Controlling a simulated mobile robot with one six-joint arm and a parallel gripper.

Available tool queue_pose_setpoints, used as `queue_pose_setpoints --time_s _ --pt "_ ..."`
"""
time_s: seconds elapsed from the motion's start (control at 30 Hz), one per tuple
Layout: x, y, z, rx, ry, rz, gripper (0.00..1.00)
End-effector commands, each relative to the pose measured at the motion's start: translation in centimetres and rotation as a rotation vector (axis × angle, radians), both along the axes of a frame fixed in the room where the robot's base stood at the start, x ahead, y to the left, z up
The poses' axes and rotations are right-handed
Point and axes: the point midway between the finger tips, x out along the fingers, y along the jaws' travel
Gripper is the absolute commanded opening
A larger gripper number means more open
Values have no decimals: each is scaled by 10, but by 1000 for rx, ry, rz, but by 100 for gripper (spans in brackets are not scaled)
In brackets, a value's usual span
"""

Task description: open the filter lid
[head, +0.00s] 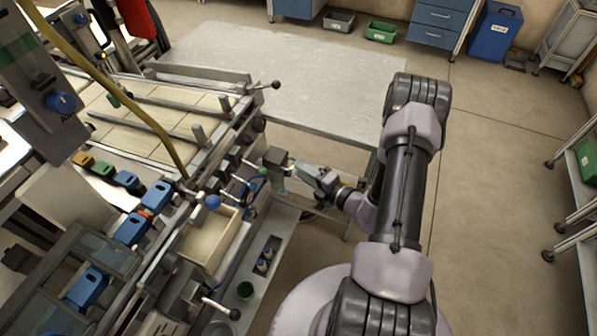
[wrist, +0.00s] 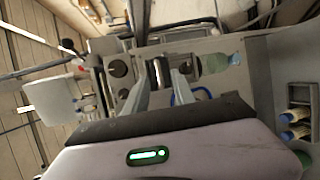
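A grey block-like unit (head: 277,158) with a pale green see-through bowl (head: 279,187) under it sits on the machine's near side; I take it for the filter. In the wrist view the bowl (wrist: 222,62) lies right of my fingers. I cannot clearly make out the lid's edge or whether it is shut. My gripper (head: 300,168) is just right of the unit. In the wrist view its two fingers (wrist: 160,82) stand apart, with a dark, silver-rimmed round part (wrist: 157,72) showing between their tips. I cannot tell whether they touch it.
The machine's frame with levers and knobs fills the left. A blue hose (wrist: 190,95) runs close to my right finger. Small blue-capped bottles (head: 264,259) stand in a tray below. A grey table (head: 270,75) lies behind; open floor (head: 490,190) is at right.

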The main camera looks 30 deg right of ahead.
Motion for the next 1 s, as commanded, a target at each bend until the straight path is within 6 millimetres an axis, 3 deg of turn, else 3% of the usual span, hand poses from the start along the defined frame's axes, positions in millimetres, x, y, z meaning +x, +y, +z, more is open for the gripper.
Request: queue_pose_setpoints --time_s 0.17,0.43,0.47,0.6,1.0 --pt "18 5 -4 -1 -1 0 31" --pt "20 5 -3 0 0 0 31" --pt "20 5 -3 0 0 0 29" --pt "20 5 -3 0 0 0 1" --pt "19 5 -4 0 0 1 0"
